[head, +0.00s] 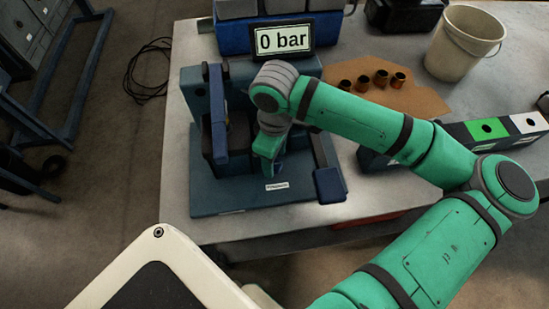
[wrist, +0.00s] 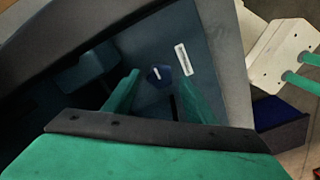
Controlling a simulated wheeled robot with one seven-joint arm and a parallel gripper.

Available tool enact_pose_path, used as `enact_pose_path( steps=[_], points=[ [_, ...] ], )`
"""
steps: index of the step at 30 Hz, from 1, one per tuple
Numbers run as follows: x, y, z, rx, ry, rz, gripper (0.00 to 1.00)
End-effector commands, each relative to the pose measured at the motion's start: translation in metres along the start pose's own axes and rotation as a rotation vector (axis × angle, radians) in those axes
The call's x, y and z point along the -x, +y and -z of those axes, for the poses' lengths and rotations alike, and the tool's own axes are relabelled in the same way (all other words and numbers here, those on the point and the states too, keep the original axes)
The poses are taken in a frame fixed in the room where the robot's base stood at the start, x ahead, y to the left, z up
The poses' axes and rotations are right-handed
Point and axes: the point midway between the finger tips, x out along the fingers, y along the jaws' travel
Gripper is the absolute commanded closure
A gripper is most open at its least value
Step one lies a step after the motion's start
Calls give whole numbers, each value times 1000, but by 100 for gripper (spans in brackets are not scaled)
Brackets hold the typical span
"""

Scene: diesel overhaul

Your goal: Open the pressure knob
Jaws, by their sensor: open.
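A blue test rig (head: 230,200) stands on the table, with a display (head: 282,40) reading "0 bar". In the wrist view, a small dark blue knob (wrist: 154,78) with a white mark sits on the rig, near a white label (wrist: 183,59). I take it for the pressure knob. My gripper (wrist: 159,82) is open, its two green fingers pointing at the rig on either side of the knob; I cannot tell whether they touch it. In the head view my gripper (head: 268,150) is over the rig, and the knob is hidden there.
A blue upright lever (head: 217,110) stands left of my gripper, and a blue pad (head: 329,185) is at the right. Several brass-coloured sleeves (head: 381,78) lie on cardboard (head: 412,99) behind my arm. A bucket (head: 465,45) stands at the back right.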

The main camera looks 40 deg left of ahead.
Motion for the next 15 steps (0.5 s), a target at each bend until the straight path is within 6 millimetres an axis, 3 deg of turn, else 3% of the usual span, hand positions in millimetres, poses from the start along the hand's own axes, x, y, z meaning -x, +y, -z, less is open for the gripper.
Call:
enact_pose_path(
  steps=[9,15],
  points=[
    [59,0,1,2,2,-3,49],
    [85,0,0,1,1,-2,49]
  ],
)
